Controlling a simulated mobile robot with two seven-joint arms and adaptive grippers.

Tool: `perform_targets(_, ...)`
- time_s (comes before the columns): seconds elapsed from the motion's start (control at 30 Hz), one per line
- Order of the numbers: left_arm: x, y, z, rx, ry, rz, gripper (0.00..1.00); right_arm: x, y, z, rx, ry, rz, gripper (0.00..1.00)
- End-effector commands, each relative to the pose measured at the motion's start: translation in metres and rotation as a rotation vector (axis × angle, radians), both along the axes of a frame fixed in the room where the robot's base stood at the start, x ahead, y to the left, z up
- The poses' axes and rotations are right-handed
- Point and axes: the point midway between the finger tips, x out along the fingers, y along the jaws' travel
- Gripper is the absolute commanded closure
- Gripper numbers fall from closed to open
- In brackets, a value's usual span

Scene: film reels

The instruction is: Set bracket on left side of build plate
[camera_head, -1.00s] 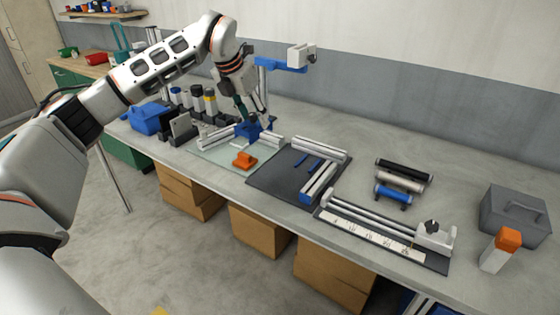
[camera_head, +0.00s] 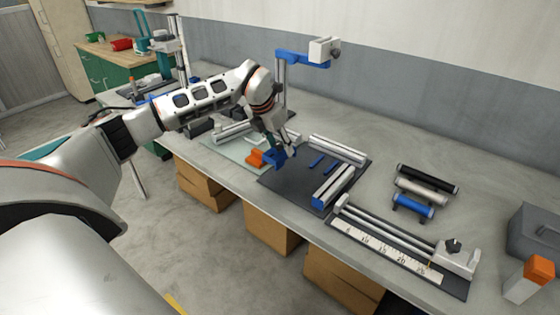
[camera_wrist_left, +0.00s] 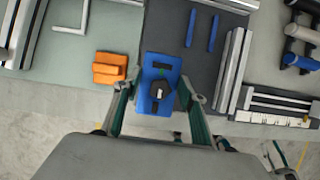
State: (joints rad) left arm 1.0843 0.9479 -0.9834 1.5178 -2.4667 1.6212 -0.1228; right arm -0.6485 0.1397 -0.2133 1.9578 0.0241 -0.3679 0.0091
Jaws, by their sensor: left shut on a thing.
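A blue bracket (camera_wrist_left: 159,82) with a dark knob is held between the fingers of my left gripper (camera_wrist_left: 157,100), which is shut on it. In the head view the blue bracket (camera_head: 275,157) is at the left edge of the dark build plate (camera_head: 285,180), with my left gripper (camera_head: 280,148) on it from above. In the wrist view it overlaps the lower left part of the dark plate (camera_wrist_left: 180,60). I cannot tell whether it touches the plate. My right gripper is not in view.
An orange block (camera_wrist_left: 109,68) lies just left of the bracket on a pale green mat (camera_wrist_left: 110,30). Metal rails (camera_head: 337,149) and two thin blue bars (camera_head: 316,161) lie on the dark plate. A ruler fixture (camera_head: 385,245) and several rollers (camera_head: 425,185) are to the right.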

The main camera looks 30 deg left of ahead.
Motion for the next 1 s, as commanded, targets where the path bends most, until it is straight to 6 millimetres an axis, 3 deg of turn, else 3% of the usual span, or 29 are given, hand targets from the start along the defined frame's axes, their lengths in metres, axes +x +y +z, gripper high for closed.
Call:
perform_targets(0.33, 0.000, -0.001, -0.029, -0.001, -0.001, -0.001, 0.97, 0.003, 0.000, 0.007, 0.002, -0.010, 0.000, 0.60)
perform_targets(0.57, 0.000, 0.000, -0.060, -0.001, -0.001, 0.000, 0.97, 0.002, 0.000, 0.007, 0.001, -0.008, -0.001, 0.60)
perform_targets(0.93, 0.001, 0.000, -0.064, 0.000, -0.002, 0.000, 0.97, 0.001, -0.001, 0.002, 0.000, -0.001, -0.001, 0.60)
perform_targets(0.97, 0.000, 0.000, -0.065, 0.000, -0.001, 0.000, 0.51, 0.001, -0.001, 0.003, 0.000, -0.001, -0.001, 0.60)
perform_targets(1.0, 0.000, 0.000, -0.064, 0.000, -0.001, 0.000, 0.42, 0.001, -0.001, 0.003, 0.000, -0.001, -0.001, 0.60)
